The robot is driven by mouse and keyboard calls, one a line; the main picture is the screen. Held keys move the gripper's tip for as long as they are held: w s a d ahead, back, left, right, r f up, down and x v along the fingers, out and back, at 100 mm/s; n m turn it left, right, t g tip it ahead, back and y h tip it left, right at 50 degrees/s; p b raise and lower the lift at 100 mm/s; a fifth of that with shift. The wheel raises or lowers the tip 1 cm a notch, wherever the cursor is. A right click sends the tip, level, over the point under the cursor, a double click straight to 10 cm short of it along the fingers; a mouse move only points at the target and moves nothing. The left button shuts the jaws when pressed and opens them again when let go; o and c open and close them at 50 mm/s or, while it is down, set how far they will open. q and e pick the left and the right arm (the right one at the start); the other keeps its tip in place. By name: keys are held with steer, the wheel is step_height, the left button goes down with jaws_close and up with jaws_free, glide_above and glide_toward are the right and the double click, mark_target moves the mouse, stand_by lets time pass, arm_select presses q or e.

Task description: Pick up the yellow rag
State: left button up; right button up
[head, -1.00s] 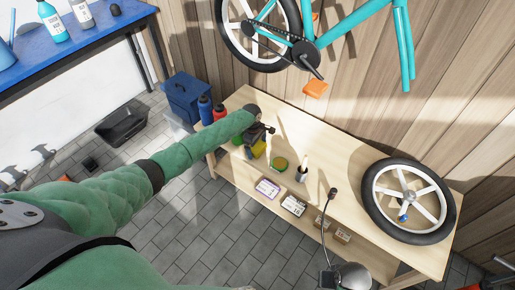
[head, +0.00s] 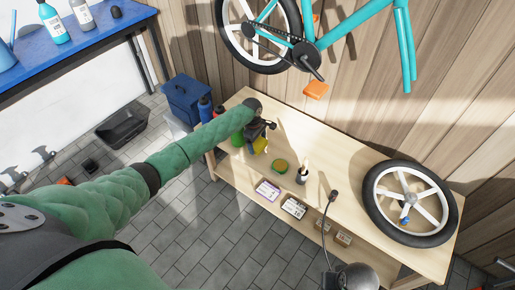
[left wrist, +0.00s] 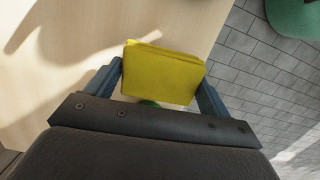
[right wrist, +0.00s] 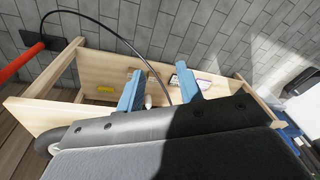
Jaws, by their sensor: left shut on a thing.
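The yellow rag (left wrist: 163,75) is a folded, flat block between the two fingers of my left gripper (left wrist: 161,74), which is shut on it. In the head view the rag (head: 260,145) shows just below my left gripper (head: 262,128), over the left part of the wooden workbench (head: 330,165). I cannot tell how far the rag is above the bench top. My right gripper (right wrist: 158,88) is open and empty in the right wrist view, with its blue fingers apart. It is not clearly seen in the head view.
Bottles (head: 205,108) stand at the left end, partly behind my arm. A bicycle wheel (head: 380,215) lies at the right. Boxes (head: 293,208) sit on the lower shelf.

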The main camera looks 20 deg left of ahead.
arm_select(q)
steer(key=s+d+r+b, duration=0.1)
steer(key=s+d+r, duration=0.6)
steer(key=s+d, duration=0.1)
steer(key=shift+d, duration=0.15)
arm_select(e)
step_height(320, 180, up, 6)
steer(key=s, duration=0.2)
steer(key=shift+d, duration=0.2)
arm_select(q)
steer(key=shift+r, duration=0.1)
